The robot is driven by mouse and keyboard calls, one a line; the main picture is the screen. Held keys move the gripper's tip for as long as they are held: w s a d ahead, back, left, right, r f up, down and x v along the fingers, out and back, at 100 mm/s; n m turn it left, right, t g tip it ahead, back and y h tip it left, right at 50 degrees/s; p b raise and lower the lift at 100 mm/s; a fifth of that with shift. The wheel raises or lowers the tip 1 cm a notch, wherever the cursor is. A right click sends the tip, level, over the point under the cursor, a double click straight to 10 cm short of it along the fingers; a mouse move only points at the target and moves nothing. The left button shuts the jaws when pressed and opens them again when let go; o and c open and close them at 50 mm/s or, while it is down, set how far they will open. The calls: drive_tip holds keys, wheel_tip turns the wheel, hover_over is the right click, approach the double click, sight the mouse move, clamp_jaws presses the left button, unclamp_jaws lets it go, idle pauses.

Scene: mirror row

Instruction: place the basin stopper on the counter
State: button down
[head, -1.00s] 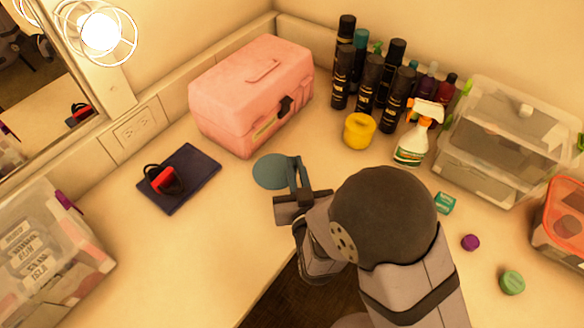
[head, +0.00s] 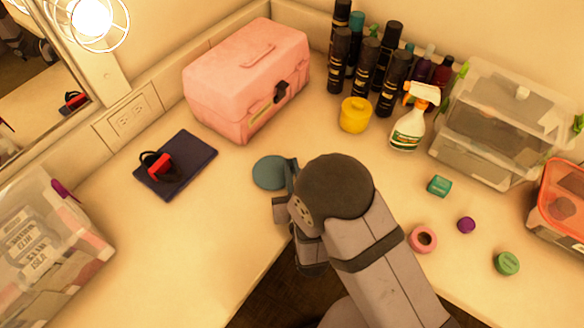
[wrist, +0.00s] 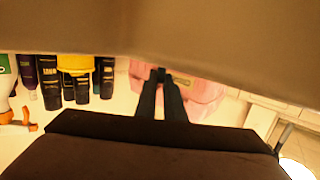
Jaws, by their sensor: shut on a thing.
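The basin stopper, a flat round teal disc (head: 270,172), shows in the head view left of my wrist. My gripper (head: 291,175) is shut on its right edge; my wrist and arm hide part of the fingers. The disc appears over the cream counter (head: 225,235) in front of the pink case, and I cannot tell whether it touches the surface. In the wrist view my two dark fingers (wrist: 161,92) are close together. A broad grey-brown surface fills the top of that view, and I cannot tell what it is.
The pink case (head: 245,85) stands behind the disc, and a dark blue pad (head: 195,172) lies to the left. A yellow jar (head: 355,115), spray bottle (head: 407,130) and several dark bottles stand behind right. Counter left and front of the disc is clear.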

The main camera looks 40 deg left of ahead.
drive_tip(key=shift+f, duration=0.1)
drive_tip(key=shift+f, duration=0.15)
drive_tip(key=c, duration=1.9)
unclamp_jaws()
drive_tip(key=shift+o, duration=0.2)
